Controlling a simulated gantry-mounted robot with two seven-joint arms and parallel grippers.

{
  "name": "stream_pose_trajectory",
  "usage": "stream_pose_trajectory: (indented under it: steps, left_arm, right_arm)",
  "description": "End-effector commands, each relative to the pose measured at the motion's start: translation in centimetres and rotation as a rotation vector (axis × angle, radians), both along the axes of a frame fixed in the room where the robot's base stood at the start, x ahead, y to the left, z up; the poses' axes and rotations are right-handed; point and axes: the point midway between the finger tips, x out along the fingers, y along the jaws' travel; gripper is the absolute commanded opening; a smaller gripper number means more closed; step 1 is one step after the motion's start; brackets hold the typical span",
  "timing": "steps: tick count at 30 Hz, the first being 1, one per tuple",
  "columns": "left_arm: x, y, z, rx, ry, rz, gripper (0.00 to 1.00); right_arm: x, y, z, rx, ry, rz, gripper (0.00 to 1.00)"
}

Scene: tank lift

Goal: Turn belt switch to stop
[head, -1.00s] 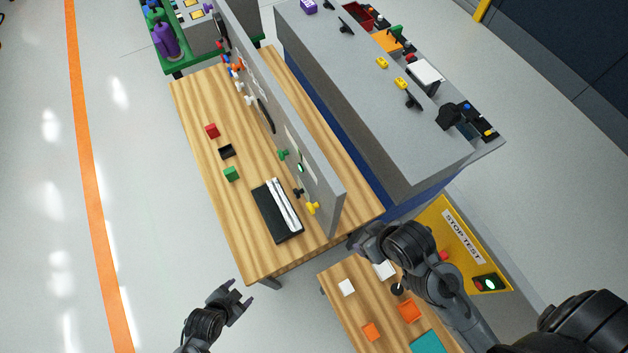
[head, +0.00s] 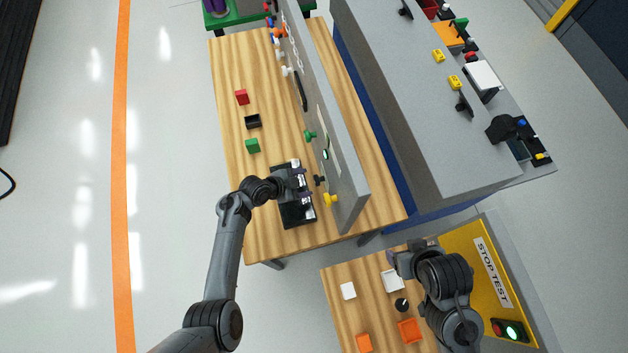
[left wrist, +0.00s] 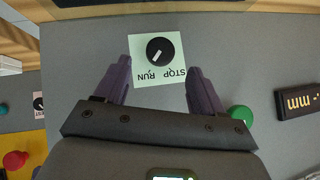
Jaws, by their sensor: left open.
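The belt switch is a round black knob (left wrist: 160,51) on a pale green plate (left wrist: 141,72) marked STOP and RUN, upside down in the left wrist view. Its white pointer line slants to the lower left, toward the word RUN. My left gripper (left wrist: 160,85) is open, with one purple finger on each side of the plate; contact with the knob is not visible.
A green knob (left wrist: 240,115) sits right of the switch in the wrist view. Red (head: 241,97) and green (head: 252,146) blocks lie on the wooden table. A yellow STOP TEST box (head: 470,252) stands lower right.

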Motion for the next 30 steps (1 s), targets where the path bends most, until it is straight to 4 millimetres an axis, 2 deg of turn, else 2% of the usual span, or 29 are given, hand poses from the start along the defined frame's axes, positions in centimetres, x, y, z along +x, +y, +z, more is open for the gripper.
stream_pose_trajectory:
  steps: [3,10,26,30]
  left_arm:
    - [0.7,-1.4,-1.6,-0.001,0.003,-0.002,0.69]
    - [1.8,-3.0,-3.5,0.000,0.001,0.000,0.69]
    - [2.2,-3.8,-4.2,0.002,0.000,0.000,0.69]
    - [2.2,-3.8,-4.2,0.002,0.000,0.000,0.48]
  right_arm:
    - [0.0,0.0,-0.7,-0.001,0.000,0.001,0.69]
    - [0.0,0.0,-1.5,-0.001,0.001,0.001,0.69]
    - [0.0,0.1,-1.7,0.004,0.002,-0.002,0.69]
    - [0.0,0.1,-1.7,0.005,0.002,-0.004,0.69]
